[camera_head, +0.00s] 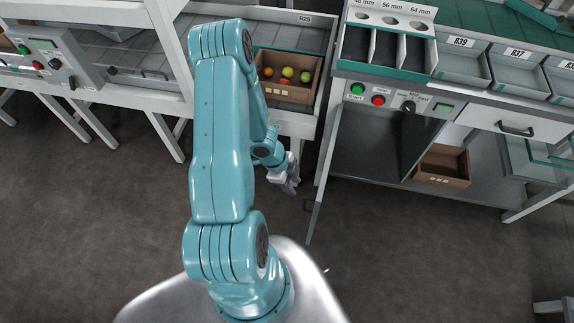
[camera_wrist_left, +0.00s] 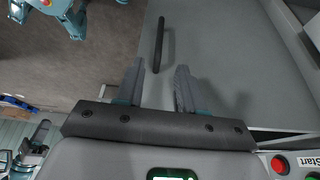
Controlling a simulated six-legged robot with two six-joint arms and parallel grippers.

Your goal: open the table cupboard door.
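The cupboard door (camera_wrist_left: 220,60) is a grey panel across the middle and right of the left wrist view. In the head view it shows as a thin, nearly edge-on panel (camera_head: 322,165), standing out from the table front, with the space to its right open. Its dark bar handle (camera_wrist_left: 160,45) also shows in the head view (camera_head: 308,205). My left gripper (camera_wrist_left: 159,74) is open, with the handle just ahead of its fingertips, between their lines; I see no grip on it. In the head view the left gripper (camera_head: 290,185) is left of the door.
The table bears a control panel (camera_head: 424,101) with green and red buttons above the opening. A cardboard box (camera_head: 443,165) stands on the shelf below. The floor (camera_head: 400,260) in front is clear.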

